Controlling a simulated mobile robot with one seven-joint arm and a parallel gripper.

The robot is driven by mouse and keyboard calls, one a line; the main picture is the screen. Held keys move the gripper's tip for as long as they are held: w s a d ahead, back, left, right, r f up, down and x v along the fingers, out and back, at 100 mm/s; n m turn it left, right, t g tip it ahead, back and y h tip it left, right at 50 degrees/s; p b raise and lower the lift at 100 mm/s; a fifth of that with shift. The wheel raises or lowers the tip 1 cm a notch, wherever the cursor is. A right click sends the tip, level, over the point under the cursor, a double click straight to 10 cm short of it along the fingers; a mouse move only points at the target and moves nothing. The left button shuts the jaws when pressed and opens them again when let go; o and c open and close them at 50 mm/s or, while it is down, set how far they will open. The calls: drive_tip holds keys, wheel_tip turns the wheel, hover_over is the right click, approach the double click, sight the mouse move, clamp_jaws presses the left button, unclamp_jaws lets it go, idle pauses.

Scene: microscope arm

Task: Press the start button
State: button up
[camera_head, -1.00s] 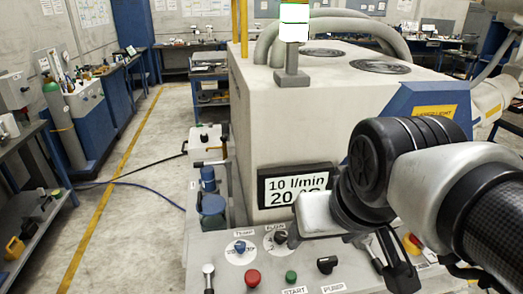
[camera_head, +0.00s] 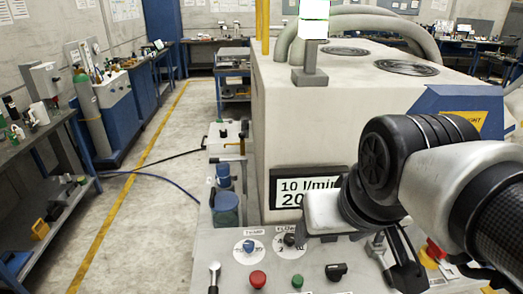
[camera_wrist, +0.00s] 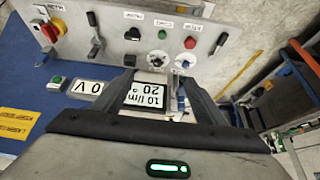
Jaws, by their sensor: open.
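The start button is a small green round button (camera_head: 297,281) on the grey front panel (camera_head: 228,272), low in the head view. It stands between a red button (camera_head: 257,279) and a black knob (camera_head: 336,272). In the wrist view, where the panel shows upside down, the green button (camera_wrist: 163,33) sits beside a small label near the top. My gripper (camera_wrist: 158,82) is open, with its two dark fingers apart and nothing between them. The green button shows beyond the fingers, with a visible gap. In the head view my arm hides part of the panel.
A display (camera_head: 300,190) on the machine is partly hidden by my arm. Two dials (camera_head: 249,247) sit above the buttons. A red and yellow switch (camera_head: 433,252) is at right.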

wheel_tip(320, 180, down, 5)
drive_tip(key=b, duration=0.4)
drive_tip(key=shift+s+a+f+b, duration=0.1)
drive_tip(key=shift+b, duration=0.25)
drive_tip(key=c, duration=0.7)
drive_tip(key=shift+g, duration=0.8)
drive_tip(key=w, duration=0.1)
drive_tip(key=w+p, duration=0.2)
drive_tip(key=w, duration=0.1)
drive_tip(key=shift+f, duration=0.35)
clamp_jaws()
drive_tip(key=w+f+g+p, duration=0.3)
drive_tip(key=w+f+g, duration=0.1)
drive_tip(key=w+f, duration=0.5)
drive_tip(key=shift+f, duration=0.45)
